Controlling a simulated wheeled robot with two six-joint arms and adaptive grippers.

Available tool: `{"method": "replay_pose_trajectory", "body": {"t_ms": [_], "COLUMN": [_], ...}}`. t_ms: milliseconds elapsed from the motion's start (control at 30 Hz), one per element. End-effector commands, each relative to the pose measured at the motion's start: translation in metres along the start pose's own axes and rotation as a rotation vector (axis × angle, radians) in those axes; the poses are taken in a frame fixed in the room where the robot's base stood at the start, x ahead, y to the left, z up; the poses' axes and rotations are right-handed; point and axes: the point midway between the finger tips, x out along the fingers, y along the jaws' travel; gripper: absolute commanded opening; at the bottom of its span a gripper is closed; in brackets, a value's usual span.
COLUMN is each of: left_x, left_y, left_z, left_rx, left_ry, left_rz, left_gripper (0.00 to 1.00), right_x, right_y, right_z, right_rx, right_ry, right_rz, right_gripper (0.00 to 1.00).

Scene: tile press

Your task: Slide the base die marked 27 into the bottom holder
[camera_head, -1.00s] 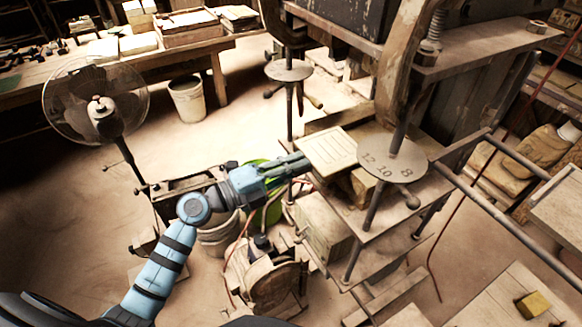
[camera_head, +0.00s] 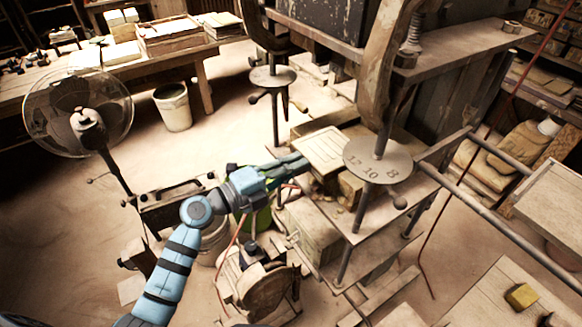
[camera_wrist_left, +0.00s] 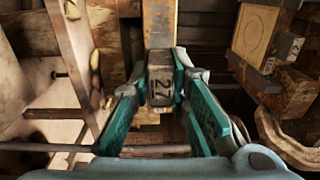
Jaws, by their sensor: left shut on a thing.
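The base die is a pale, flat, ribbed plate (camera_head: 322,149) low in the press in the head view. In the left wrist view its narrow end, marked 27, shows between the fingers (camera_wrist_left: 161,85). My left gripper (camera_head: 298,166) is shut on this end, and the fingers lie on both sides of it in the wrist view (camera_wrist_left: 162,108). The die's far part reaches in over the lower press table (camera_head: 372,222). Wooden blocks (camera_head: 350,187) stand just below and beside it. I cannot clearly make out the bottom holder or how far the die sits in it. My right gripper is not in view.
A round plate with numbers (camera_head: 378,160) and its post stand close to the right of the die. A thick curved press arm (camera_head: 385,70) rises behind. A wooden box (camera_head: 312,232) sits under the gripper. A fan (camera_head: 85,118) and a bucket (camera_head: 173,106) stand left.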

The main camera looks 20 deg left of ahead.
Motion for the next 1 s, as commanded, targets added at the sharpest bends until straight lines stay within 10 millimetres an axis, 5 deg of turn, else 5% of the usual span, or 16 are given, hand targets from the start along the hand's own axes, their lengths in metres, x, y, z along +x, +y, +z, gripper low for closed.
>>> {"method": "replay_pose_trajectory", "body": {"t_ms": [600,1000], "left_x": [0.028,0.03], "left_y": [-0.001,0.0], "left_z": [0.0,0.0], "left_rx": [-0.001,0.0], "left_ry": [-0.001,-0.001], "left_rz": [-0.004,-0.003], "left_gripper": [0.0,0.0], "right_x": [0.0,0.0], "right_y": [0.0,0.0], "right_z": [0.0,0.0], "right_rx": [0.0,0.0], "right_ry": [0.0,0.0], "right_rz": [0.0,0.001], "right_gripper": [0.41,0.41]}}
